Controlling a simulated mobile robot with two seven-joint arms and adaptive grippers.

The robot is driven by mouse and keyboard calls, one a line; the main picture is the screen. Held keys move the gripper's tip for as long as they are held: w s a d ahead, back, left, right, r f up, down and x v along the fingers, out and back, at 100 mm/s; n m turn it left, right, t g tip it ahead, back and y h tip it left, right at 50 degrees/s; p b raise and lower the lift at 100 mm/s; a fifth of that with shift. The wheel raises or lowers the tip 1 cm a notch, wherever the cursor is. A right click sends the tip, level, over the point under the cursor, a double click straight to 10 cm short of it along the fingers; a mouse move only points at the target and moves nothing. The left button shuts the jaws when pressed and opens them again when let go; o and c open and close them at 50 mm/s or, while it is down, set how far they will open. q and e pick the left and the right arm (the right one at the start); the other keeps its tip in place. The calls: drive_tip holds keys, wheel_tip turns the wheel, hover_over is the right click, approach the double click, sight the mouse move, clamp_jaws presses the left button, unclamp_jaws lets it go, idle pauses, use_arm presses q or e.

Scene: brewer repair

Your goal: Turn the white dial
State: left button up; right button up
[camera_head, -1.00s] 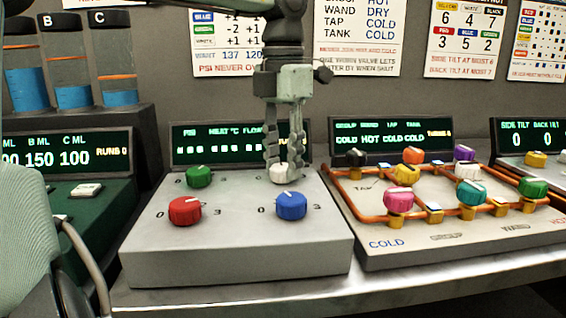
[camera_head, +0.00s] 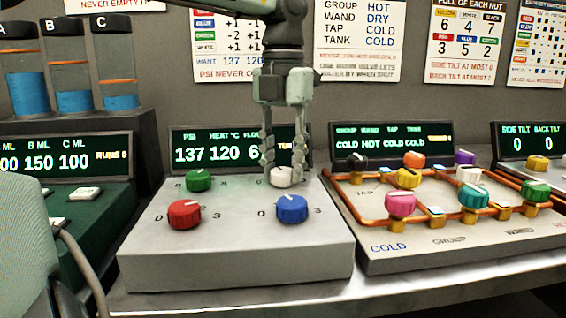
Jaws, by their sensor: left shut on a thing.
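The white dial (camera_head: 281,179) is at the back right of the grey box's top, behind the blue dial. My left gripper (camera_head: 284,176) comes down from above with one finger on each side of the white dial and is shut on it. The fingers hide the dial's edges and its scale. The display (camera_head: 225,150) behind it reads 137 and 120, with a third number partly hidden by the gripper. My right gripper is not in view.
Green (camera_head: 199,180), red (camera_head: 185,213) and blue (camera_head: 291,208) dials share the grey box (camera_head: 235,264). A panel with orange pipes and several coloured knobs (camera_head: 400,204) stands close on the right. Posters hang behind. A green box stands left.

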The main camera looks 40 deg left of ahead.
sight(283, 170)
use_arm(q)
drive_tip(key=shift+r, duration=0.1)
drive_tip(key=o, duration=1.1)
drive_tip(key=shift+o, duration=0.2)
wheel_tip(283, 170, up, 12)
